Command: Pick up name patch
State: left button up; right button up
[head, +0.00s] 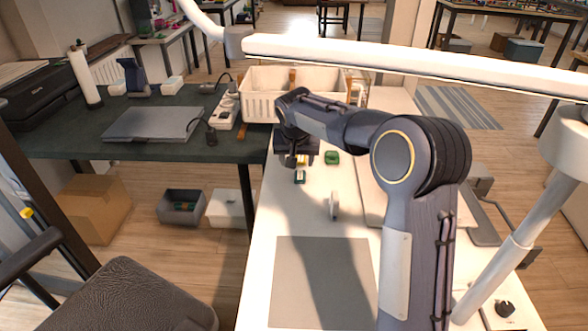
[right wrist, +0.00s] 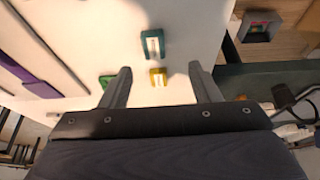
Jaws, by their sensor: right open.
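Several small patches lie on the white table. A yellow patch with a pale label (right wrist: 158,71) shows between my right gripper's fingers (right wrist: 160,68) in the right wrist view; the fingers are spread and do not touch it. A teal patch with a pale label (right wrist: 152,53) lies just beyond the fingertips, and it also shows in the head view (head: 300,177). I cannot tell which is the name patch. My left gripper is out of view.
A white basket (head: 270,107) stands behind the patches. A white round object (head: 334,204) and a grey mat (head: 318,285) lie nearer on the table. A dark desk (head: 70,142) with a laptop (head: 150,124) adjoins on the left. A white lamp arm (head: 400,58) crosses above.

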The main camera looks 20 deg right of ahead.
aim_at(300, 175)
jog(key=x, duration=0.7)
jog(key=shift+s+d+f+b, duration=0.2)
jog(key=shift+d+b, duration=0.1)
jog(key=shift+d, duration=0.1)
jog(key=c, duration=1)
